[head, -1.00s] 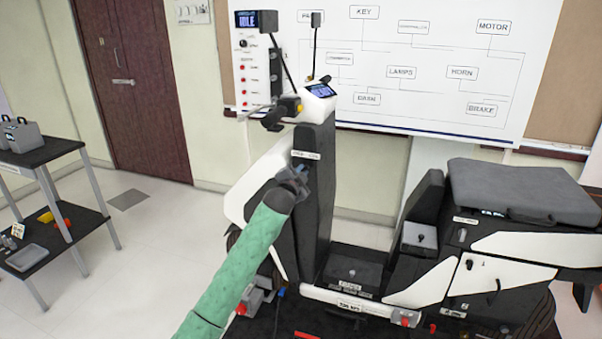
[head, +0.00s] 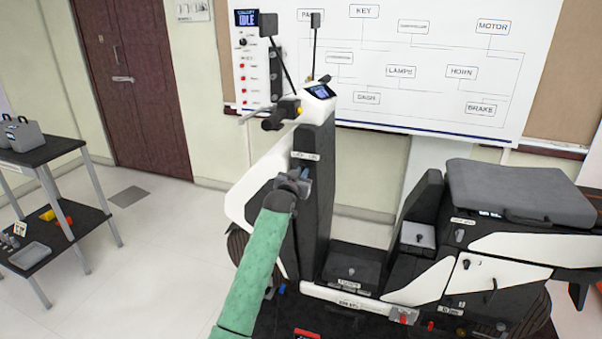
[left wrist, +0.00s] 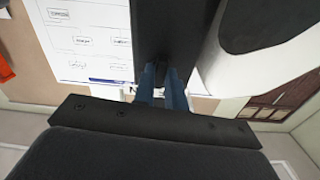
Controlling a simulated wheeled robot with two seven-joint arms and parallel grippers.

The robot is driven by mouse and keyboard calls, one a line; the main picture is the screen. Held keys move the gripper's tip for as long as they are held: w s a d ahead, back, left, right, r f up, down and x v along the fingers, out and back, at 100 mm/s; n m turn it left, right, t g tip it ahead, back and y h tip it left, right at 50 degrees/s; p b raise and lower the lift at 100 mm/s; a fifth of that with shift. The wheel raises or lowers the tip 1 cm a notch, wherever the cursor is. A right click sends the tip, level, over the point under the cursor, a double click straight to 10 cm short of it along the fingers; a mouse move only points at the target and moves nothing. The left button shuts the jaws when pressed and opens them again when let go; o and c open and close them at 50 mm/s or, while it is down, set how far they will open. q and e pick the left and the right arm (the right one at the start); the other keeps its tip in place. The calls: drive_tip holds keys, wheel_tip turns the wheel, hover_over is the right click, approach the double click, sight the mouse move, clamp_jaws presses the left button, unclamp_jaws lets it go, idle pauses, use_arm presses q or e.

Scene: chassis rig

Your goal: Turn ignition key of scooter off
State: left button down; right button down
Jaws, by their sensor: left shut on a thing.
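The scooter (head: 317,190) stands side-on, black and white, with a raised front column and a small lit dash (head: 320,92) at its top. A small label plate (head: 305,156) sits on the column. My left gripper (head: 303,176) is at the column just below that plate. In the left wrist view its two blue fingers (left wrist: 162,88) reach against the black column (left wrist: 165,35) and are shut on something. The ignition key itself is hidden behind the gripper, so I cannot see its position. My right gripper is not in view.
A whiteboard (head: 430,70) with labelled boxes hangs behind the scooter. A panel reading IDLE (head: 246,18) is at its left. A dark two-shelf cart (head: 55,150) stands at the left. The floor between cart and scooter is clear.

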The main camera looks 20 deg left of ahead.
use_arm(q)
drive_tip(key=shift+f+n, duration=0.1)
drive_tip(key=shift+n, duration=0.6)
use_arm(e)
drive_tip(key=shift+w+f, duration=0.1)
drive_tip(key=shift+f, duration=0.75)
use_arm(q)
drive_tip(key=c, duration=1.4)
unclamp_jaws()
drive_tip(key=shift+c, duration=0.2)
drive_tip(key=shift+s, duration=0.1)
